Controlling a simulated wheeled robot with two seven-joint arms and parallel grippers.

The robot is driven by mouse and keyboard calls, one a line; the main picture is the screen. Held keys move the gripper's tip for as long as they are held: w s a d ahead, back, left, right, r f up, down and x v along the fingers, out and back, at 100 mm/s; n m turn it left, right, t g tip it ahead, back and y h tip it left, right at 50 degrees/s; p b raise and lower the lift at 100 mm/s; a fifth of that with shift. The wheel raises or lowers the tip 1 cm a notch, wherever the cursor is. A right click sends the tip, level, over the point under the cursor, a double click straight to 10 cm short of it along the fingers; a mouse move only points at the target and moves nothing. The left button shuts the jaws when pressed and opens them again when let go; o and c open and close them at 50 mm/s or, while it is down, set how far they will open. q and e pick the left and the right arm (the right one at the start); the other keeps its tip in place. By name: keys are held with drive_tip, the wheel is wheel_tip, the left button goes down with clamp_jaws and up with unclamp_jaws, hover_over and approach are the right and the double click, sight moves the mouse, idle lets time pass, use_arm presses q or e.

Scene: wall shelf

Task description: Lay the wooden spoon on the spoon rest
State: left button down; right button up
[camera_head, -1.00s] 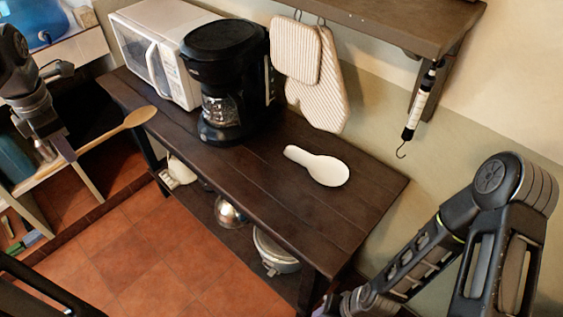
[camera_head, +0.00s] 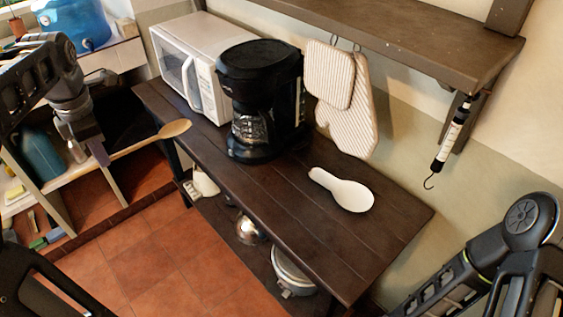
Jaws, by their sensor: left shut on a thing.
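The wooden spoon (camera_head: 150,139) is in my left gripper (camera_head: 100,155) at the left of the head view. The gripper is shut on its handle, and the spoon's bowl points right, in front of the table's left end. The white spoon rest (camera_head: 343,190) lies on the dark wooden table towards its right end, well to the right of the spoon. My right arm (camera_head: 500,250) shows at the lower right; its gripper is out of the picture.
A black coffee maker (camera_head: 262,98) and a white microwave (camera_head: 205,62) stand on the dark table (camera_head: 290,215). Mitts (camera_head: 347,105) hang from the wall shelf (camera_head: 420,40) above. Pots stand on the lower shelf. The tabletop around the spoon rest is clear.

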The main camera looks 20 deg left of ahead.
use_arm(q)
drive_tip(key=w+d+f+m+h, duration=0.1)
drive_tip(key=w+d+f+m, duration=0.3)
drive_tip(key=d+m, duration=0.5)
drive_tip(key=w+d+f+m+h+b, duration=0.1)
drive_tip(key=w+d+f+m, duration=0.4)
drive_tip(key=d+m, duration=0.5)
drive_tip(key=w+d+f+m+g, duration=0.1)
drive_tip(key=w+d+f+m, duration=0.3)
drive_tip(key=d+f+m, duration=0.3)
drive_tip(key=d+m, duration=0.2)
drive_tip(key=d, duration=0.3)
drive_tip(key=shift+w+f+m+h, duration=0.2)
drive_tip(key=shift+w+m+h, duration=0.1)
drive_tip(key=shift+w+h, duration=0.1)
